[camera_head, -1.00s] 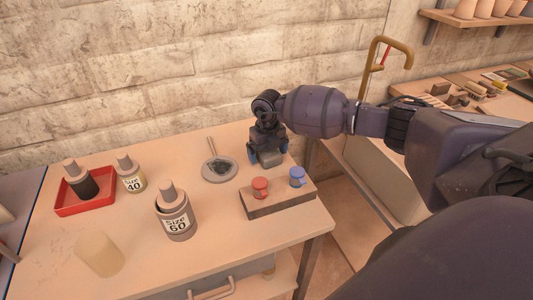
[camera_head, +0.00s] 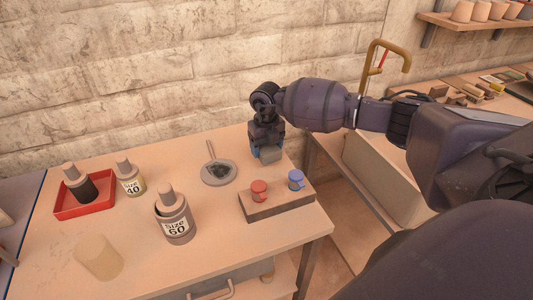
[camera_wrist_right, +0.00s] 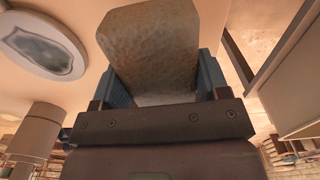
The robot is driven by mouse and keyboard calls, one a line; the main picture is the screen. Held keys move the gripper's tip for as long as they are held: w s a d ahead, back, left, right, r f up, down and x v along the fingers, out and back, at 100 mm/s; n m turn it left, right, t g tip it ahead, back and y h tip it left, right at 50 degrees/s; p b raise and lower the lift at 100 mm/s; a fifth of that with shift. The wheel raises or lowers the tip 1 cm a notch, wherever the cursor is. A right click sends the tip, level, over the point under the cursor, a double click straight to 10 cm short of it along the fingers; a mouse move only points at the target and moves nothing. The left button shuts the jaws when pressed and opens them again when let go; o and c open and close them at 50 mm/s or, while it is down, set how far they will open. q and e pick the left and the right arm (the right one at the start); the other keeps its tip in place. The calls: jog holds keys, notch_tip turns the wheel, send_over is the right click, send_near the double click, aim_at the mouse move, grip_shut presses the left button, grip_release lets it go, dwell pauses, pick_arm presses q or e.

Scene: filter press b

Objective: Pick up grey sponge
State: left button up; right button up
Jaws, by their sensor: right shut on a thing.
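The grey sponge (camera_head: 270,155) is at the back right of the table, in front of the brick wall. My right gripper (camera_head: 266,150) points down from above and is shut on it. In the right wrist view the sponge (camera_wrist_right: 155,45) is a speckled block between the two blue-grey fingers (camera_wrist_right: 161,85), sticking out beyond them. I cannot tell clearly whether its underside touches the table. My left gripper is not in view.
Left of the sponge is a round dish (camera_head: 219,172) with a dark patch. In front is a block with red and blue caps (camera_head: 278,205). A Size 60 bottle (camera_head: 175,218), Size 40 bottle (camera_head: 130,180), red tray (camera_head: 98,208) and pale cylinder (camera_head: 98,257) stand left.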

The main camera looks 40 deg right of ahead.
aim_at(266, 145)
notch_tip(266, 145, up, 17)
dwell(0.4)
